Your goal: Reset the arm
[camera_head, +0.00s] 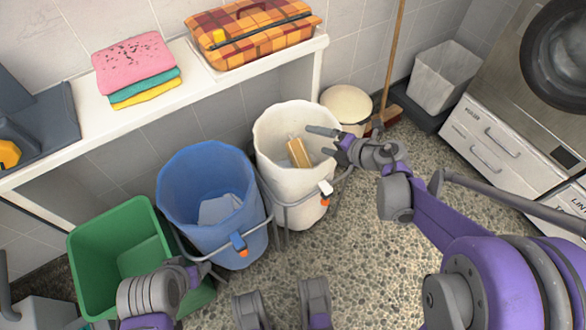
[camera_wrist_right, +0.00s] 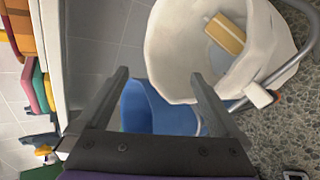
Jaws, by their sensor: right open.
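My right gripper (camera_head: 328,143) is open and empty. In the head view its fingers are over the right rim of the white bin (camera_head: 278,119), pointing left. In the right wrist view, its two fingers (camera_wrist_right: 160,76) are spread apart with nothing between them, and the white bin (camera_wrist_right: 168,60) shows beyond. A tan block-like item (camera_head: 299,152) is inside this bin; it also shows in the wrist view (camera_wrist_right: 225,34).
A blue bin (camera_head: 187,213) and a green bin (camera_head: 90,270) stand left of the white one. A white shelf (camera_head: 150,118) behind holds folded towels (camera_head: 135,68) and a plaid bag (camera_head: 250,35). A broom (camera_head: 394,60) and drawers (camera_head: 490,145) are right. Speckled floor (camera_head: 345,240) is open in front.

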